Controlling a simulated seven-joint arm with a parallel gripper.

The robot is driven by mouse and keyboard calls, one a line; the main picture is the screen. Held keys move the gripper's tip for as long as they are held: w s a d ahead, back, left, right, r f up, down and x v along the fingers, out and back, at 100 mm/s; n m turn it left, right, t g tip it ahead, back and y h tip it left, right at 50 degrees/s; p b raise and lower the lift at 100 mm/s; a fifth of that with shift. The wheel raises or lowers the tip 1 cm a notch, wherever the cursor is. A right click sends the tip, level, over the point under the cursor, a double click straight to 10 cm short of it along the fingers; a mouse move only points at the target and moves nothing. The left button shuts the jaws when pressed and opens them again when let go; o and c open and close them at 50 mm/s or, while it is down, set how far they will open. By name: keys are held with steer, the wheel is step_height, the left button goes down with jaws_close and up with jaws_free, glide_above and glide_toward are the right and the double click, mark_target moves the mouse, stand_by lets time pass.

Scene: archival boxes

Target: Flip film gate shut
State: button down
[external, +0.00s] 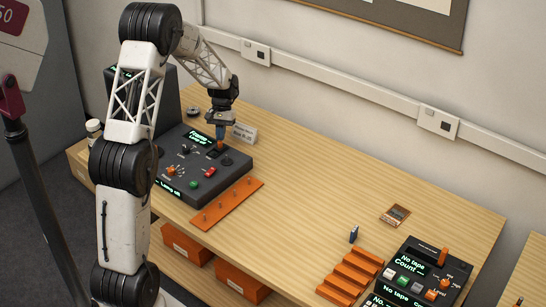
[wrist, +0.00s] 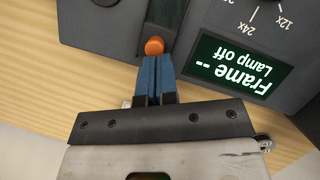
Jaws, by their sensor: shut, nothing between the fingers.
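The dark grey film console (external: 190,160) stands at the left end of the wooden table. Its display (wrist: 236,66) reads "Frame --" and "Lamp off". An orange knob (external: 219,145) is at the console's back edge; in the wrist view (wrist: 154,46) it sits at the end of a dark strip, which I take to be the film gate. I cannot tell whether the gate is up or down. My gripper (external: 220,131) points down over this knob, its blue fingers (wrist: 154,66) shut with nothing between them. The fingertips are right at the knob; contact is unclear.
An orange strip with pegs (external: 227,204) lies in front of the console. A second console (external: 424,274), an orange stepped rack (external: 350,278), a small blue item (external: 353,234) and a flat card (external: 395,215) are at the right. The table's middle is clear.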

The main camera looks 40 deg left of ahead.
mark_target(212, 152)
steer(key=shift+s+f, duration=0.1)
steer(key=shift+s, duration=1.6)
steer(key=shift+w, duration=0.15)
steer(key=shift+w+a, duration=0.3)
steer(key=shift+w, duration=0.25)
steer(key=w, duration=0.1)
steer(key=w+a+r, duration=0.1)
steer(key=shift+w+a, duration=0.2)
steer(key=shift+w, duration=0.15)
steer(key=v, duration=0.9)
steer(key=shift+s+d+r, duration=0.1)
steer(key=shift+s+r, duration=0.05)
steer(key=shift+s, duration=0.05)
